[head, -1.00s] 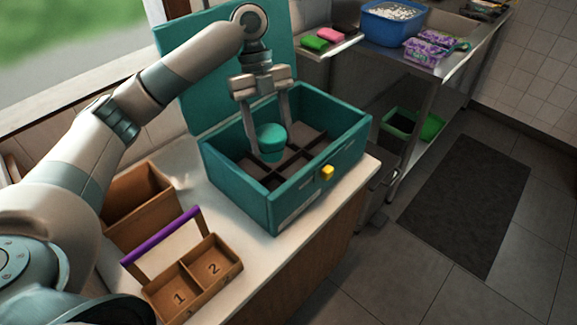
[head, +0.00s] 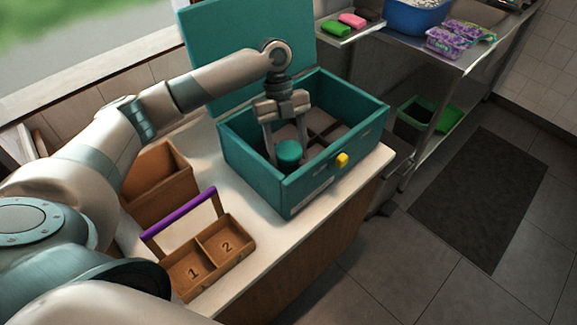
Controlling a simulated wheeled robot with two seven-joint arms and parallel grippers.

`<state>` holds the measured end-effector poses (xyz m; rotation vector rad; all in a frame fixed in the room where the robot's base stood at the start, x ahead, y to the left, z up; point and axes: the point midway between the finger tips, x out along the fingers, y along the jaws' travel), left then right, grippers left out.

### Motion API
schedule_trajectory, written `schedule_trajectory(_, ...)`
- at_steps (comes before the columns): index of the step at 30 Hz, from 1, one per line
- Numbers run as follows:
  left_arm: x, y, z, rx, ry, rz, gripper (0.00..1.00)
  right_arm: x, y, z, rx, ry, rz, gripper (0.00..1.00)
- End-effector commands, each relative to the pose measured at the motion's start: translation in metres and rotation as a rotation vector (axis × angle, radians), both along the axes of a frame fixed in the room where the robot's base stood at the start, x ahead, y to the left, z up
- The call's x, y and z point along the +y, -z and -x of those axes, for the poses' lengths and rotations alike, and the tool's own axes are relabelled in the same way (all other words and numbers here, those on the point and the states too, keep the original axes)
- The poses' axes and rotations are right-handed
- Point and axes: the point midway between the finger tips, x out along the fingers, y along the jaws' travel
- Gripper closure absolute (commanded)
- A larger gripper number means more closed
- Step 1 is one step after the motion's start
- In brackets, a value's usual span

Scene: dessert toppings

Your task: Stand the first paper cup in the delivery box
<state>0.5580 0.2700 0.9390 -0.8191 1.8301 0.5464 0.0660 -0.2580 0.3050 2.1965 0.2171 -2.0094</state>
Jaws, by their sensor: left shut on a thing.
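The teal delivery box (head: 300,188) stands on the counter with its lid open against the back. Dark dividers split its inside into compartments. My left gripper (head: 287,150) reaches down into the box and is shut on the teal-topped paper cup (head: 289,153). The cup looks upright, low inside the box toward its front left. Its lower part is hidden by the box wall, so I cannot tell whether it touches the floor. My right gripper is not in view.
A wooden carrier (head: 208,262) with a purple handle and slots marked 1 and 2 stands empty in front. A brown open bin (head: 160,190) is left of the box. A metal shelf (head: 440,60) with a blue tub (head: 420,16) stands at right.

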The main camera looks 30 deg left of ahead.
Motion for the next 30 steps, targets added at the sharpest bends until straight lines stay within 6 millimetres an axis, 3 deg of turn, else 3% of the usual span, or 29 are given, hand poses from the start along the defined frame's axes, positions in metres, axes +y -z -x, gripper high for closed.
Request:
schedule_trajectory(6,0.0,0.033,0.0,0.001,-0.002,-0.001,0.72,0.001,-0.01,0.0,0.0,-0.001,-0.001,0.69)
schedule_trajectory(20,0.0,0.042,0.0,0.0,-0.001,0.0,0.72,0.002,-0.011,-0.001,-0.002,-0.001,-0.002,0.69)
schedule_trajectory(30,0.0,0.075,0.0,0.002,-0.001,0.0,0.72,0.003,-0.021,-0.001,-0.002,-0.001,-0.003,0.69)
